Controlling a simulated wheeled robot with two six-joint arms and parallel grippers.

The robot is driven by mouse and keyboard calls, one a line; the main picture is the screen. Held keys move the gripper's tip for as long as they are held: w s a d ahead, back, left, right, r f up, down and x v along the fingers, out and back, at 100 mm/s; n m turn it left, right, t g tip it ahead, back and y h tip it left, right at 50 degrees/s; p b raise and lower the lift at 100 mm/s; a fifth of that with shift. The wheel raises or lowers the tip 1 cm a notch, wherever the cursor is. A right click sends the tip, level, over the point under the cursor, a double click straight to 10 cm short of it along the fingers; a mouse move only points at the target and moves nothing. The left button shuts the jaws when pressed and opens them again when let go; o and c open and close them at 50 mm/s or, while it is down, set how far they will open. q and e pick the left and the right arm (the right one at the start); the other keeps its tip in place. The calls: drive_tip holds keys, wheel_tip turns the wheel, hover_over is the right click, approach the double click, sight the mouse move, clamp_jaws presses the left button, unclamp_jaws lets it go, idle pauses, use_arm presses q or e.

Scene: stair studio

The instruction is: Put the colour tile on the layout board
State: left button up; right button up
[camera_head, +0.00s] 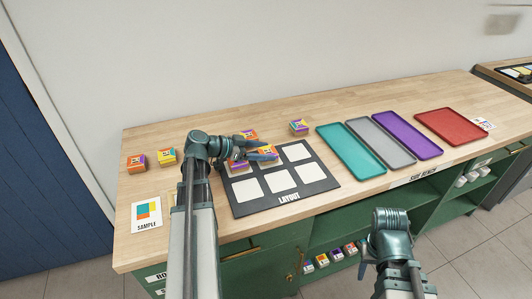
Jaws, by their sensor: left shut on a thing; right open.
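The black layout board (330,184) lies on the wooden bench with white squares in two rows. My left gripper (261,152) reaches in from the left over its back row and is shut on an orange and yellow tile (267,152). I cannot tell whether this tile touches the board. Another orange and purple tile (238,168) is at the back-left square, partly hidden by my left arm. The back-right square and the front row show bare white. My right gripper (366,267) is open and empty, low in front of the bench.
Loose tiles lie behind the board (249,134) (299,127) and at the left (136,163) (167,156). A sample card (146,214) lies front left. Teal (352,151), grey (380,142), purple (408,135) and red (448,126) trays stand right. Several small boxes sit on the shelf below.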

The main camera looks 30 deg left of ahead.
use_arm(q)
drive_tip(key=shift+f, duration=0.1)
drive_tip(key=o, duration=0.9)
drive_tip(key=shift+f, duration=0.1)
drive_tip(key=o, duration=0.5)
drive_tip(key=shift+c, duration=0.2)
drive_tip(key=shift+r, duration=0.4)
drive_tip(key=p+v, duration=0.4)
drive_tip(key=v, duration=0.6)
drive_tip(key=shift+s+a+r, duration=0.15)
drive_tip(key=shift+s+a, duration=0.05)
drive_tip(key=shift+s+a+r+p, duration=0.1)
drive_tip(key=shift+s+a+p, duration=0.2)
drive_tip(key=shift+s+a, duration=0.1)
